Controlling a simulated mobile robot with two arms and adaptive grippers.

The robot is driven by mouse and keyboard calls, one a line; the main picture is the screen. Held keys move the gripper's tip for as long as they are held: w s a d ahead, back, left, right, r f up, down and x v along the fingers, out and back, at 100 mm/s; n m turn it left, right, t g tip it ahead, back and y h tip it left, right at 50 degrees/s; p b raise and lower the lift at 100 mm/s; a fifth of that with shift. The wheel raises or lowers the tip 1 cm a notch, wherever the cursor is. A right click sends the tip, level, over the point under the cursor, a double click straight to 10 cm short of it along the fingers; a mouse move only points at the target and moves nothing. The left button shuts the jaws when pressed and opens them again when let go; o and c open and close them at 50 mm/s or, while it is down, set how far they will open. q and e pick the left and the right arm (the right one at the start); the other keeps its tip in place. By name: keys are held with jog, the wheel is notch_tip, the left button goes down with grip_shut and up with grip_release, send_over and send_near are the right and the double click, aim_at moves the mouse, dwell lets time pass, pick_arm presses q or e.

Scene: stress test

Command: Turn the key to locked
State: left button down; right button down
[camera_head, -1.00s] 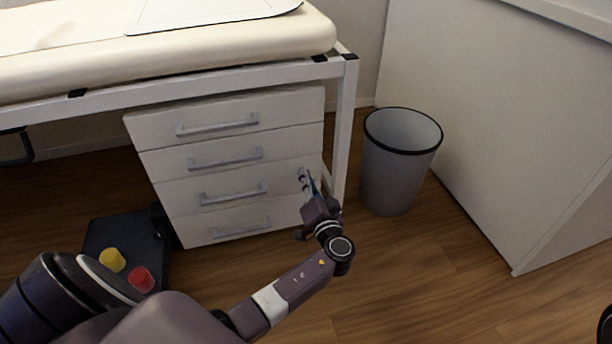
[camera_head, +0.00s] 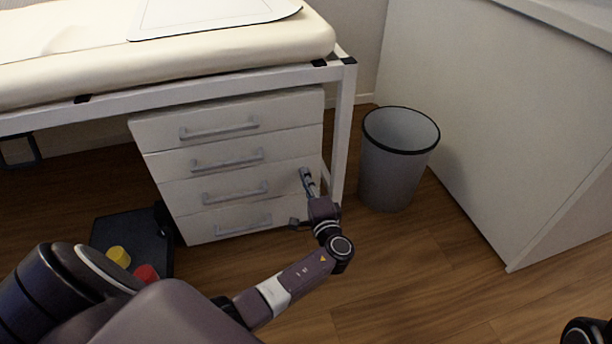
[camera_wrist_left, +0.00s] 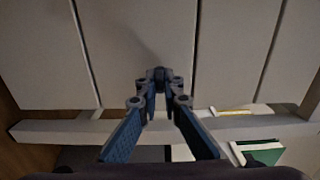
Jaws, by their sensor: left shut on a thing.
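A white drawer unit (camera_head: 172,170) with several drawers stands under the padded bench. My left gripper (camera_head: 306,175) is at the right side of its front, beside the third drawer down. In the left wrist view, its blue-padded fingers converge and my left gripper (camera_wrist_left: 158,84) is shut on a small dark thing against the pale drawer fronts (camera_wrist_left: 110,40). This is probably the key, but the fingertips hide most of it. I cannot make out the lock or which way the key is turned.
A grey bin (camera_head: 395,165) stands right of the drawer unit, close to the bench's white leg (camera_head: 343,130). A white cabinet (camera_head: 500,120) is at the right. A dark base with yellow (camera_head: 119,256) and red (camera_head: 146,273) pieces lies at lower left. Wooden floor is clear in front.

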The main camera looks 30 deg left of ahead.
pick_arm(q)
jog(key=shift+m, duration=0.3)
jog(key=c, duration=2.1)
grip_release()
jog(key=v, duration=1.2)
